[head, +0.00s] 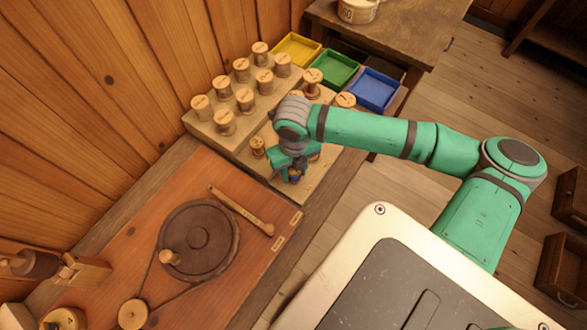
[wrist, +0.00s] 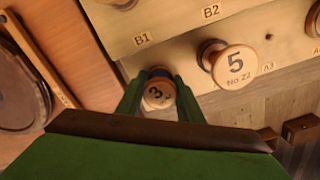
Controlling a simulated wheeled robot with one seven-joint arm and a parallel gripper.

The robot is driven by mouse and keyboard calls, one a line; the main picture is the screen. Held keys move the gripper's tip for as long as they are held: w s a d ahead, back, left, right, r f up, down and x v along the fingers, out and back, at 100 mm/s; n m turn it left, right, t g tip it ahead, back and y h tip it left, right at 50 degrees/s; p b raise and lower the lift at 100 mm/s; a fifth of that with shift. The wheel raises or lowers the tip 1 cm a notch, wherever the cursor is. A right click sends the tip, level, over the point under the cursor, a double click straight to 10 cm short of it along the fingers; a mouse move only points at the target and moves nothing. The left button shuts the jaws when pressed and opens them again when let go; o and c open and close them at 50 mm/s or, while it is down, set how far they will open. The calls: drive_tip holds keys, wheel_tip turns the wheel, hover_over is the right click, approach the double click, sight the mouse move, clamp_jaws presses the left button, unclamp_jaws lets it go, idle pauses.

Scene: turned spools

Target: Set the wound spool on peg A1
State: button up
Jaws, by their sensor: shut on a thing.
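My gripper (head: 293,172) is shut on a spool (wrist: 159,94) whose light wooden top is marked 3. Between the two green fingers in the wrist view, a dark blue band shows at its far edge. In the head view the gripper is low over the front left corner of the pale peg board (head: 272,174). The label B1 is just beyond the held spool in the wrist view. Peg A1 itself cannot be seen, and I cannot tell whether the spool touches the board. A spool marked 5, No 22 (wrist: 234,66) stands to the right, beside the label A3.
A raised rack with several spools (head: 245,98) is behind the board. Yellow (head: 297,49), green (head: 335,68) and blue (head: 373,90) trays stand beyond. A small spool (head: 258,147) stands near my wrist. A winding wheel (head: 198,240) is on the bench to the left.

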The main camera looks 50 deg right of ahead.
drive_tip(key=shift+f, duration=0.6)
idle(0.6)
drive_tip(key=o, duration=0.7)
drive_tip(key=shift+o, duration=0.2)
drive_tip(key=shift+r, duration=0.1)
drive_tip(key=shift+r, duration=5.45)
